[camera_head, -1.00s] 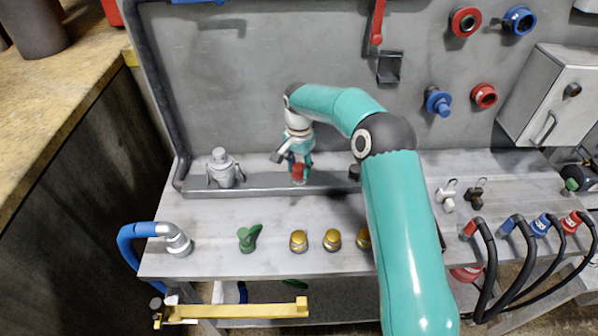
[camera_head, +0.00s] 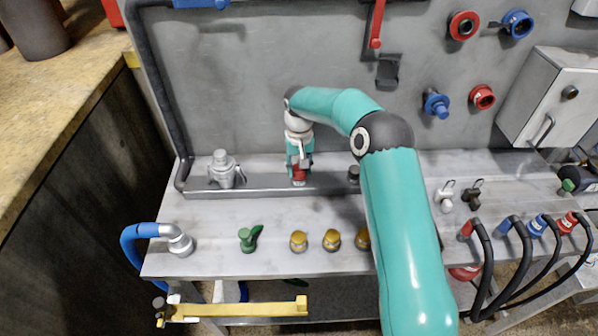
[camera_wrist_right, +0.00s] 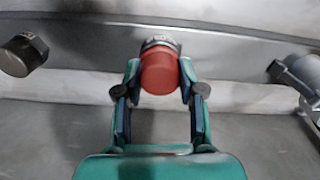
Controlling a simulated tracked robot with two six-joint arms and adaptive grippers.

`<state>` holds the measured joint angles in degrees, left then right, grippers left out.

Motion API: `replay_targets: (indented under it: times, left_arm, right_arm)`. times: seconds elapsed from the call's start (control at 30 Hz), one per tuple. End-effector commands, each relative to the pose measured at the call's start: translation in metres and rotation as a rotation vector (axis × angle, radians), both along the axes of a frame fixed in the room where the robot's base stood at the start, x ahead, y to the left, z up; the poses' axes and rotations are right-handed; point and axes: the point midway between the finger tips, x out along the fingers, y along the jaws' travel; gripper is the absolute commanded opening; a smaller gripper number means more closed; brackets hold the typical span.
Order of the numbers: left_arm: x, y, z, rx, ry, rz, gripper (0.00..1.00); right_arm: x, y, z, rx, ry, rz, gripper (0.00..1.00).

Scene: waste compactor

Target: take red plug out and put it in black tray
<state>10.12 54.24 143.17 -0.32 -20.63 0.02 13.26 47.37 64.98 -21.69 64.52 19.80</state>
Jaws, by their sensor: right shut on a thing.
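The red plug (camera_head: 298,173) sits on the grey metal ledge at the back of the bench. In the right wrist view the red plug (camera_wrist_right: 160,74) shows its round end, with a grey metal collar behind it. My right gripper (camera_head: 299,166) is over the plug, its teal arm reaching in from the lower right. In the right wrist view my right gripper (camera_wrist_right: 160,68) has its two fingers against either side of the plug, shut on it. The plug is still at the ledge. My left gripper is not in view. I cannot make out a black tray for certain.
A grey metal fitting (camera_head: 225,169) stands left of the plug, a dark cap (camera_head: 354,174) to its right. A green valve (camera_head: 249,238) and yellow knobs (camera_head: 298,241) line the bench front. A dark bracket (camera_head: 388,71) is on the wall. The bench between is clear.

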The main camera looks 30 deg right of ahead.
Motion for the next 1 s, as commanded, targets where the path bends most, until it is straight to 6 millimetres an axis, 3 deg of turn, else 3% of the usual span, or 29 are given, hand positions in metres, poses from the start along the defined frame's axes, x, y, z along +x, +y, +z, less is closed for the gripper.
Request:
replay_targets:
  times: [0.1, 0.33, 0.37, 0.53, 1.0]
  left_arm:
    - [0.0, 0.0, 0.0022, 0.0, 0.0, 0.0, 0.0]
    - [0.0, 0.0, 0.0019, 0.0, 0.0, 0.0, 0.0]
    - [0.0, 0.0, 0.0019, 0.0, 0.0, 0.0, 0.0]
    - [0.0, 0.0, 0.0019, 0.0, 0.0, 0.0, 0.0]
    - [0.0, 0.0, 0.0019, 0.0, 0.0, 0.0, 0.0]
  right_arm:
    - [-0.0004, -0.0002, -0.0001, 0.0, 0.001, 0.089, 0.0]
    - [-0.0004, -0.0002, -0.0006, 0.0, 0.001, 0.106, 0.0]
    - [-0.0004, -0.0002, -0.0006, 0.0, 0.001, 0.105, 0.4]
    - [-0.0004, -0.0001, -0.0005, 0.0, 0.001, 0.104, 0.68]
    - [-0.0001, -0.0001, -0.0001, 0.0, 0.0, 0.103, 0.64]
